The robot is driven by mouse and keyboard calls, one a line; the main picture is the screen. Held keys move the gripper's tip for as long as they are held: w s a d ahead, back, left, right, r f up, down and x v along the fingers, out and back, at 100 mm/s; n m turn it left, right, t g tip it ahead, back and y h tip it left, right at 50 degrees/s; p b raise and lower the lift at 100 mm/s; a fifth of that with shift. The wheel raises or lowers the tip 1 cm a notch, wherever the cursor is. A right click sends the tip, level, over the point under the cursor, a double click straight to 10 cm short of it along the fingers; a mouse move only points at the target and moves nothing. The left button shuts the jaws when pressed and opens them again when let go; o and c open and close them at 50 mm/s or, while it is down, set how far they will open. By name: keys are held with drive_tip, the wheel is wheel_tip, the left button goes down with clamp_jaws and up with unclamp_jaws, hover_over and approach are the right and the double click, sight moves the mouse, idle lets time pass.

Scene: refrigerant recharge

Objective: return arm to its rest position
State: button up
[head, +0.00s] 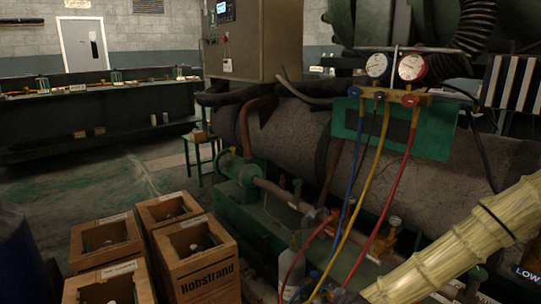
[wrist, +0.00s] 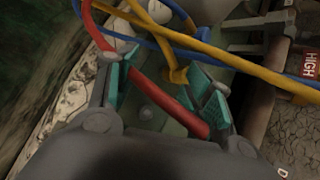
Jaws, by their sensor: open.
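My gripper (wrist: 163,88) shows in the wrist view with its two teal-padded fingers spread apart. A red hose (wrist: 168,98) crosses the gap between the fingers; I cannot tell whether it touches them. A yellow hose (wrist: 215,62) and a blue hose (wrist: 240,66) run beyond the fingertips. In the head view the red hose (head: 404,150), yellow hose (head: 371,165) and blue hose (head: 354,165) hang from a gauge manifold (head: 385,96) on a green plate. My gripper is not clearly made out in the head view.
A large grey cylinder (head: 285,135) lies behind the hoses. Pipes and valves crowd the space below it. A ribbed yellow tube (head: 460,245) crosses the lower right. Open floor (head: 80,190) lies at left.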

drive_tip(key=s+a+f+n+g, duration=0.1)
drive_tip(key=s+f+n+g, duration=0.2)
drive_tip(key=s+f+n, duration=0.6)
drive_tip(key=s+d+f+n+g, duration=0.2)
drive_tip(key=s+f+n, duration=0.2)
drive_tip(key=s, duration=0.6)
drive_tip(key=s+d+f+n+g+h, duration=0.15)
drive_tip(key=s+f+n, duration=0.35)
drive_tip(key=s, duration=0.5)
drive_tip(key=s+d+f+n+g, duration=0.2)
drive_tip(key=s+f+n, duration=0.2)
drive_tip(key=s, duration=0.5)
wheel_tip(320, 180, up, 33)
drive_tip(key=p, duration=3.3)
drive_tip(key=shift+s+d+p, duration=0.25)
drive_tip(key=shift+s+p, duration=0.05)
drive_tip(key=shift+s, duration=0.05)
drive_tip(key=shift+g, duration=0.25)
